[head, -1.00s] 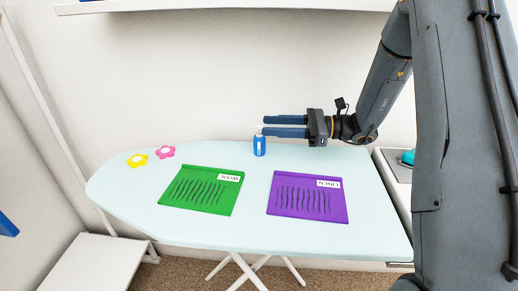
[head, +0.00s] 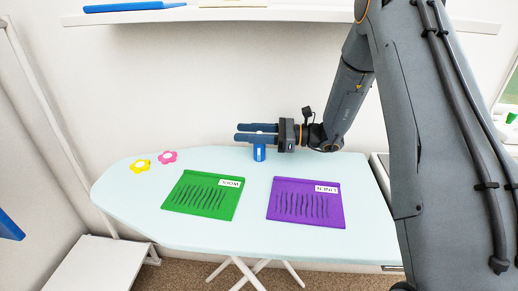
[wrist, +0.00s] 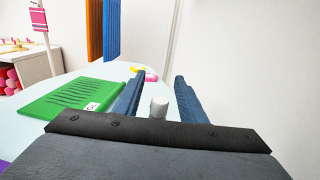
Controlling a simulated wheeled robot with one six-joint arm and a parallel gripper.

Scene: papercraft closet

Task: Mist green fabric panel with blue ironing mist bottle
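The green fabric panel (head: 203,198), labelled WOOL, lies flat on the ironing board with dark crease lines; it also shows at the left in the wrist view (wrist: 75,97). The blue mist bottle (head: 259,154) stands upright at the board's back edge, its upper part hidden by my fingers in the head view. My gripper (head: 238,133) is level, pointing left, at the height of the bottle's top. In the wrist view the bottle's pale top (wrist: 158,107) shows between the two spread fingers, with gaps on both sides. Nothing is gripped.
A purple LINEN panel (head: 305,205) lies right of the green one. The pale ironing board (head: 150,215) is otherwise clear. A wall shelf (head: 290,14) runs above; hanging blue and orange pieces (wrist: 103,28) show in the wrist view.

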